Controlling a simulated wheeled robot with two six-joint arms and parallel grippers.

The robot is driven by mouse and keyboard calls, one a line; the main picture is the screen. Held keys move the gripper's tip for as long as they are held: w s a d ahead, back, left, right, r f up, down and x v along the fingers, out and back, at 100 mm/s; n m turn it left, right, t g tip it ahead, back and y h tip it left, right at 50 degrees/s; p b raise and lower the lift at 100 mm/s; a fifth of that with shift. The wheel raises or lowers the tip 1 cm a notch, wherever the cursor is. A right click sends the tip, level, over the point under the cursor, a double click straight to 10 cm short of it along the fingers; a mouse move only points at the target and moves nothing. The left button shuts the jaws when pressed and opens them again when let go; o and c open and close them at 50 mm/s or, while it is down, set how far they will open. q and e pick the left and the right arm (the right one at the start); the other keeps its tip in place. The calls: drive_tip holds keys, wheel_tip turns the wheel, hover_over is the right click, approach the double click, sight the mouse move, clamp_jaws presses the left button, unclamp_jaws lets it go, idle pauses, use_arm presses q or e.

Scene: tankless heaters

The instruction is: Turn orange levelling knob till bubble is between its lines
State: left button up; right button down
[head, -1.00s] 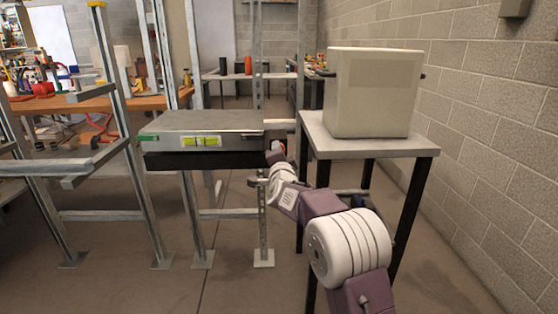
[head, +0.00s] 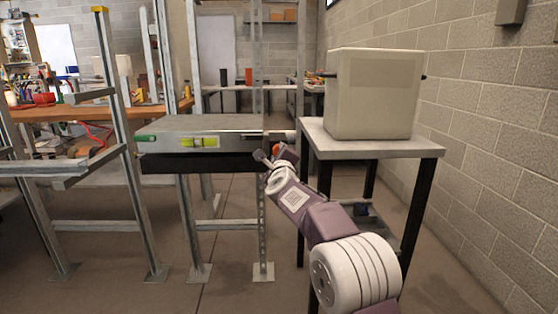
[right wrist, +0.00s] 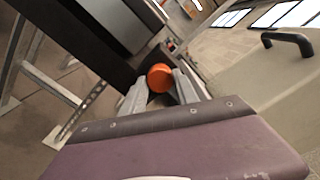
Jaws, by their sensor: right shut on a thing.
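The orange levelling knob (head: 277,149) is at the right front of a grey flat slab (head: 215,124). In the right wrist view the orange knob (right wrist: 160,78) sits between the two grey fingers. My right gripper (right wrist: 160,92) is shut on it. In the head view my right gripper (head: 271,156) is small and partly hides the knob. A yellow-green level vial (head: 198,142) is set in the slab's front face. The bubble and its lines are too small to read surely. My left gripper is not in view.
A small table (head: 318,142) with a beige box (head: 372,95) stands close to the right of the slab. Metal rack posts (head: 118,125) stand at the left, before a cluttered wooden bench (head: 62,111). A block wall (head: 490,130) is at the right.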

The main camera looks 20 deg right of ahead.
drive_tip(key=shift+f+m+b, duration=0.1)
drive_tip(key=shift+m+b, duration=0.4)
drive_tip(key=shift+m, duration=1)
drive_tip(key=c, duration=0.9)
unclamp_jaws()
drive_tip(key=shift+c, duration=0.2)
drive_tip(key=shift+s, duration=0.1)
drive_tip(key=b+v, duration=0.1)
drive_tip(key=v, duration=0.8)
